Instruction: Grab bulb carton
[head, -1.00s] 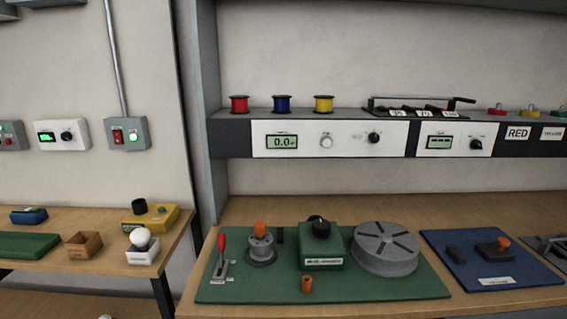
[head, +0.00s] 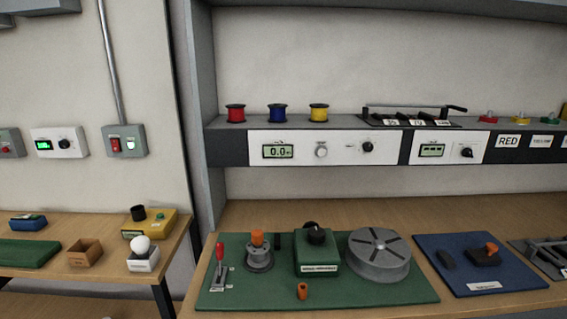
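An open brown carton (head: 85,253) sits on the wooden table at the left, probably the bulb carton; its inside is too small to make out. Just right of it, a white bulb (head: 141,245) stands upright in a white holder (head: 144,264) near the table's right end. Neither of my grippers shows in the head view.
Behind the bulb stands a yellow box (head: 152,222) with a black knob. A green mat (head: 28,253) and a blue device (head: 28,222) lie further left. The right bench holds a green mat (head: 400,290) with a lever, box and round disc, and a blue mat (head: 500,280).

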